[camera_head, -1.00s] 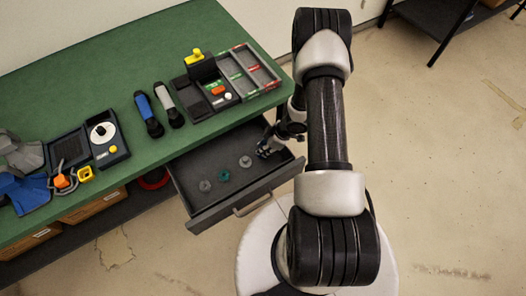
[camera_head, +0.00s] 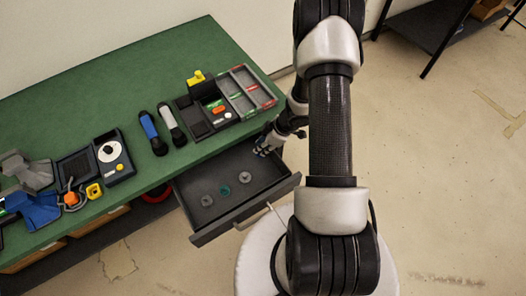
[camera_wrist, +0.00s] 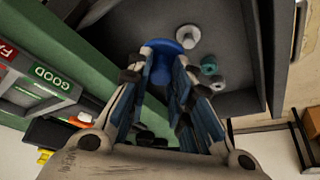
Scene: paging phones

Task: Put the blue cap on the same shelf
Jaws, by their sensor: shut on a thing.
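My gripper (camera_head: 264,149) is over the right part of the open grey drawer (camera_head: 196,226), under the green workbench's front edge. In the wrist view its fingers (camera_wrist: 167,62) are closed on a round blue cap (camera_wrist: 164,46), which sits at the fingertips and is partly covered by them. In the head view I cannot make out the cap. A teal cap (camera_head: 225,190) and two grey caps, one left (camera_head: 207,201) and one right (camera_head: 245,177), lie in a slanted row on the drawer floor. The wrist view also shows the teal one (camera_wrist: 209,66).
The green workbench (camera_head: 130,75) carries a sorting tray (camera_head: 262,90) marked GOOD in green, blue (camera_head: 149,127) and grey (camera_head: 169,119) handsets, and several devices. Brown boxes (camera_head: 95,222) sit on a low shelf beneath. Bare floor lies right of my arm.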

